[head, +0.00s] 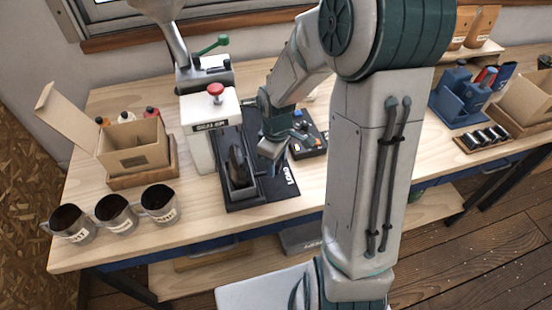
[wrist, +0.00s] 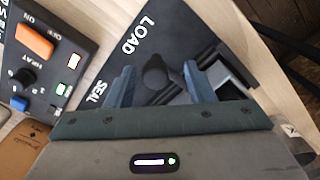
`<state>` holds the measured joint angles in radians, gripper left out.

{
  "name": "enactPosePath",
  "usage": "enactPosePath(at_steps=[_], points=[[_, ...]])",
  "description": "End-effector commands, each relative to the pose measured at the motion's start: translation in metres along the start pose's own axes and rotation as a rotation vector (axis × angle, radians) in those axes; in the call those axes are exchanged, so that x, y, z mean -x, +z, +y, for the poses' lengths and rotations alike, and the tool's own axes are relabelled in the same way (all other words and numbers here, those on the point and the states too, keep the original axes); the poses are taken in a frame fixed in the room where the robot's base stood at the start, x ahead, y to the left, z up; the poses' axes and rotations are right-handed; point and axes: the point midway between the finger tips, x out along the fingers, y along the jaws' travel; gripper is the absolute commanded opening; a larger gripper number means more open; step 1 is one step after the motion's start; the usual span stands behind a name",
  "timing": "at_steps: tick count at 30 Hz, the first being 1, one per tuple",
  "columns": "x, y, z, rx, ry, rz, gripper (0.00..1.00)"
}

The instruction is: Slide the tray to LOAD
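The tray (head: 240,191) is a dark open holder on the black base plate of the sealer (head: 198,140). A dark pouch (head: 237,165) stands in it. The white word LOAD (head: 288,175) is on the plate's front right part; it also shows in the wrist view (wrist: 138,34), with SEAL (wrist: 100,92) nearer my gripper. My gripper (head: 272,150) is right of the tray, low over the plate. In the wrist view my gripper (wrist: 160,85) is open, with a dark round knob (wrist: 154,76) between its fingers, apart from both.
A control box (wrist: 42,60) with switches and a knob stands close left of my gripper in the wrist view. Three labelled metal cups (head: 115,212) and an open cardboard box (head: 135,147) stand at the left. A blue holder (head: 460,100) is at the right.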

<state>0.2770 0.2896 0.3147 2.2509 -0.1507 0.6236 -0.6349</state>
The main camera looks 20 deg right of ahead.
Motion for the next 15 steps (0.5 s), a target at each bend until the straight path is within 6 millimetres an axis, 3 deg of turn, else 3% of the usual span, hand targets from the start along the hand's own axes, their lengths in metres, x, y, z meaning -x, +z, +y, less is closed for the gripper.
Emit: enactPosePath(at_steps=[8,15], points=[[0.008,-0.001,0.002,-0.002,0.004,0.002,0.48],[0.051,-0.002,0.002,0.0,0.009,0.006,0.48]])
